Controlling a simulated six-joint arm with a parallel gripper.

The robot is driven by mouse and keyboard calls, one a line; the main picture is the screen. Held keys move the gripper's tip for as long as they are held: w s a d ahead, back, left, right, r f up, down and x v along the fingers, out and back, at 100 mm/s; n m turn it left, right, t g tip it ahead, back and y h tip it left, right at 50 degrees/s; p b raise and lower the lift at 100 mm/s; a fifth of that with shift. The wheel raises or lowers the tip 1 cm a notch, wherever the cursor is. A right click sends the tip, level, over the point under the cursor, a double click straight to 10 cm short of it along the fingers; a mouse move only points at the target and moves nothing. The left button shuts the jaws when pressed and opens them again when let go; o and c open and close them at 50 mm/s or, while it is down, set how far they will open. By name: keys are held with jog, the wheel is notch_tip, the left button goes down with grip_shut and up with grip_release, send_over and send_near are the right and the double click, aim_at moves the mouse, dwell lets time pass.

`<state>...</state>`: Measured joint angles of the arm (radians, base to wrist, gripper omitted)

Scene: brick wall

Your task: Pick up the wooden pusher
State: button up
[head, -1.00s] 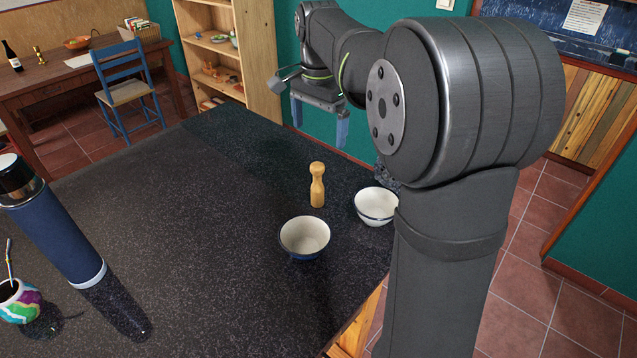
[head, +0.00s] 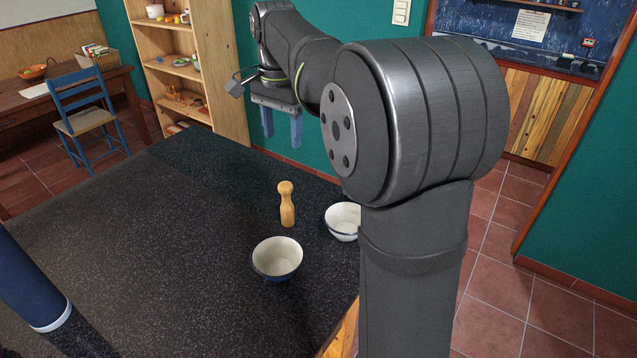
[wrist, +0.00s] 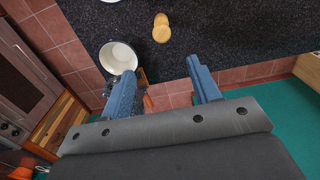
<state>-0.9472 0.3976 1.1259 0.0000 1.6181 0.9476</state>
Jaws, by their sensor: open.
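The wooden pusher (head: 287,205) is a light, turned wooden piece with a rounded head, standing upright on the dark speckled counter. In the wrist view the pusher (wrist: 162,28) shows from above, near the top edge. My gripper (head: 282,142) is open and empty, with two blue fingers pointing down, raised above the counter's far side. In the wrist view the gripper (wrist: 163,82) has its fingers apart, with the pusher beyond the fingertips and touching neither.
A white bowl (head: 277,257) stands in front of the pusher. A second bowl (head: 342,221) stands to its right, partly hidden by my arm. A blue flask (head: 30,285) is at the left. The counter (head: 150,225) left of the pusher is clear.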

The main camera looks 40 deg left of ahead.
jog(key=n, duration=1.4)
send_over(287, 206)
jog(key=f, duration=1.3)
jog(key=shift+w+a, duration=0.2)
jog(key=shift+a, duration=0.2)
jog(key=f, duration=0.5)
jog(key=shift+w+f, duration=0.2)
jog(key=shift+f, duration=0.1)
